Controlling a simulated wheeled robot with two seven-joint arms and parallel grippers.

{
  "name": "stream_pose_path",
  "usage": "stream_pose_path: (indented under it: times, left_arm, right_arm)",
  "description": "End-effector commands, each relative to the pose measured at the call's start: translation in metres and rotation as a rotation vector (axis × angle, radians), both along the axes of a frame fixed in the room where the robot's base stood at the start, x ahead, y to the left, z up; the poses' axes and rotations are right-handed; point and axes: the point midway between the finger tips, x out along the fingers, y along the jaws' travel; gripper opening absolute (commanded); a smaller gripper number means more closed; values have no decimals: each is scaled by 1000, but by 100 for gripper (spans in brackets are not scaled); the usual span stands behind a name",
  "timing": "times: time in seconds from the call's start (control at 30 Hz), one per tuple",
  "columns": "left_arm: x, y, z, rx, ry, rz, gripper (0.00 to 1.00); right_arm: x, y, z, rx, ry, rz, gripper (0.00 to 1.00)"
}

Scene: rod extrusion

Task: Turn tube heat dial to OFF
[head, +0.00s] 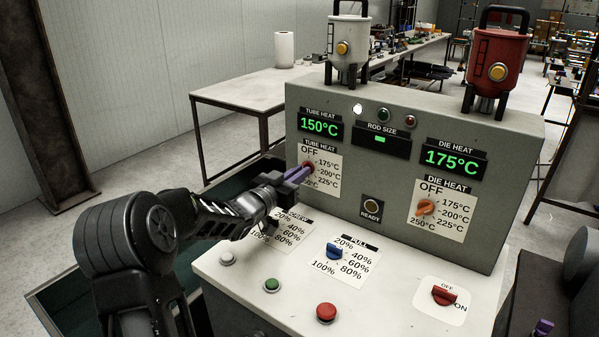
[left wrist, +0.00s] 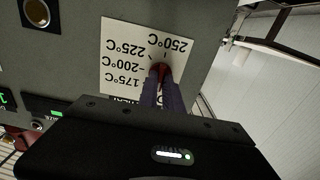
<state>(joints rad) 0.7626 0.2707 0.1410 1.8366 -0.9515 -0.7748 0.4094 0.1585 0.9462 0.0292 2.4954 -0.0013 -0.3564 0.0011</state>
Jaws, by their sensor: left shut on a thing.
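The tube heat dial (head: 308,166) is a red knob on a white label plate on the upright grey panel. OFF is at the plate's top left, with temperatures down its right side. My left gripper (head: 296,175) reaches in from the left, its purple fingers shut on the dial. In the left wrist view the fingers (left wrist: 162,92) close around the red dial (left wrist: 162,70), and the plate appears upside down. The fingers hide most of the dial, so I cannot tell its setting. The tube heat display (head: 319,125) reads 150°C.
The orange die heat dial (head: 426,208) is right on the same panel, under a display (head: 452,161) reading 175°C. A blue pull dial (head: 334,251), push buttons and a red ON/OFF switch (head: 444,295) sit on the white lower deck. Two hoppers stand on top.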

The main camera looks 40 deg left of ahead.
Motion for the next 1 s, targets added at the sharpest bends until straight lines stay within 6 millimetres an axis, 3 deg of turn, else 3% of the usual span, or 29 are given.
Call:
stream_pose_path:
  times: [0.27,0.3,0.57,0.87,1.0]
  left_arm:
    - [0,0,0,-5,0,1,0]
    - [0,0,0,-5,0,1,10]
    - [0,0,0,-3,0,0,31]
    - [-2,0,0,-2,0,0,31]
    - [-13,0,0,-1,-1,1,31]
  right_arm:
    - [0,0,0,0,0,0,0]
    - [0,0,0,0,0,0,0]
    - [0,0,0,0,0,0,0]
    - [0,0,-1,0,0,0,0]
    - [0,0,-4,0,0,0,0]
